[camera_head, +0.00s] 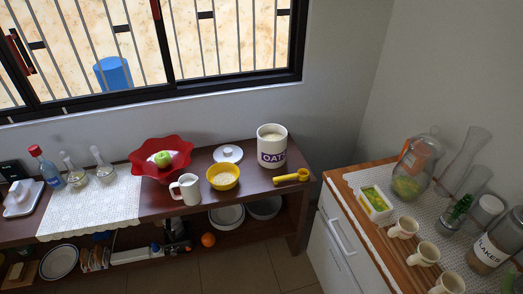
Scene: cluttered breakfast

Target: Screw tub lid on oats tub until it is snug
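The oats tub (272,158) is a white cylinder with a dark purple label reading "OAT". It stands upright near the right end of the dark wooden sideboard (262,203). Its top is open and pale oats show inside. The tub lid (228,153), a round white disc with a small knob, lies flat on the sideboard to the left of the tub, apart from it. My gripper is not in this view.
A yellow bowl (223,177), a white jug (187,188) and a yellow scoop (291,176) stand in front of the lid and tub. A red wavy bowl (149,168) with a green apple is left. A wooden counter (361,219) with mugs and jars is right.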

